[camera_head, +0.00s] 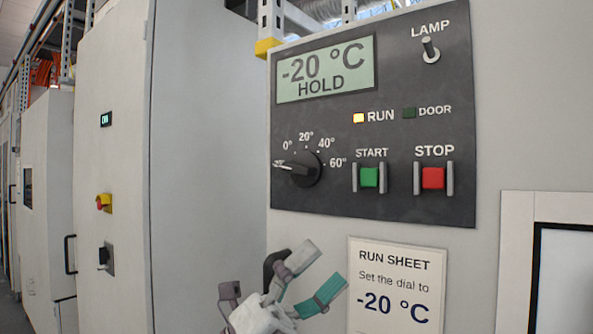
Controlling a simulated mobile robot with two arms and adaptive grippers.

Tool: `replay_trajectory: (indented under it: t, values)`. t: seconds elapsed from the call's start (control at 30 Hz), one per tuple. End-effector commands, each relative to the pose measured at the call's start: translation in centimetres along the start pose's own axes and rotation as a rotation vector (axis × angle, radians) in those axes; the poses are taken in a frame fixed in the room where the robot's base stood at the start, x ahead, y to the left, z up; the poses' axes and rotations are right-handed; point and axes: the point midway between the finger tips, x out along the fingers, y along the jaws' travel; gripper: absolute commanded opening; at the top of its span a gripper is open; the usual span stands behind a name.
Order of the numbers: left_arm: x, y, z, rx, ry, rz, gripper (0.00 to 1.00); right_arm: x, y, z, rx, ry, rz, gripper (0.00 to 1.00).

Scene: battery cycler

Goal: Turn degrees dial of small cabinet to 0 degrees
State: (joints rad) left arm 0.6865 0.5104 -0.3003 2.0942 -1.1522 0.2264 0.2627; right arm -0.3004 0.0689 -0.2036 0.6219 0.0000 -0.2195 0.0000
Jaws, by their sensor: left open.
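The black degrees dial (303,170) is on the dark control panel (330,120) of the small cabinet. Its pointer is turned to the left, below the 0° mark (287,146). Marks for 20°, 40° and 60° run on around to the right. The display (325,69) above reads -20 °C HOLD. My left gripper (316,274) is below the panel, under the dial and apart from it. My right gripper is not in view.
Green START (369,177) and red STOP (433,178) buttons with side guards sit right of the dial. The RUN light (358,118) is lit. A run sheet (395,285) saying -20 °C is right of my gripper. A tall grey cabinet (115,180) stands at left.

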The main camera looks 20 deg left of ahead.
Motion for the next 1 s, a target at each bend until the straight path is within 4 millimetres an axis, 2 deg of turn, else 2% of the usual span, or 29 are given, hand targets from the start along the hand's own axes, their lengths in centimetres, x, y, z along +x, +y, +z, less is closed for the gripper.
replay_trajectory:
  t: [0.03, 0.1, 0.17, 0.27, 0.4, 0.5, 0.6, 0.67, 0.77, 1.0]
  values:
    - [1.8, -2.2, -1.4, 0.165, 0.147, 0.015, 0.83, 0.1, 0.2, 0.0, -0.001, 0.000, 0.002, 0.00]
    - [3.2, -3.7, -3.0, 0.396, 0.328, 0.089, 0.83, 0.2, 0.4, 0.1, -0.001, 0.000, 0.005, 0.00]
    - [3.8, -4.3, -3.1, 0.594, 0.446, 0.185, 0.83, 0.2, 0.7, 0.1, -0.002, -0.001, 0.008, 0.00]
    - [3.9, -5.2, -0.8, 0.896, 0.548, 0.394, 0.83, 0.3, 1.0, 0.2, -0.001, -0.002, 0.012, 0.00]
    - [2.9, -8.4, 5.0, 1.194, 0.521, 0.696, 0.83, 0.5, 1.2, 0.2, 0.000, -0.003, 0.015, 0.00]
    - [1.8, -11.2, 8.3, 1.309, 0.451, 0.858, 0.83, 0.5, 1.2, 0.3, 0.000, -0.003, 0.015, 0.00]
    - [1.0, -13.0, 10.2, 1.362, 0.394, 0.956, 0.83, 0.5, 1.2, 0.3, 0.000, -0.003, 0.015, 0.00]
    - [0.8, -13.6, 10.9, 1.375, 0.375, 0.986, 0.83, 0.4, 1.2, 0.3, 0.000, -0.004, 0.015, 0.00]
    - [1.1, -13.3, 11.4, 1.379, 0.366, 1.002, 0.83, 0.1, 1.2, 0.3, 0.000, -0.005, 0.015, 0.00]
    - [3.8, -10.1, 12.8, 1.374, 0.372, 1.000, 0.83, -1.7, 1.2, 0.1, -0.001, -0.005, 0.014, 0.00]
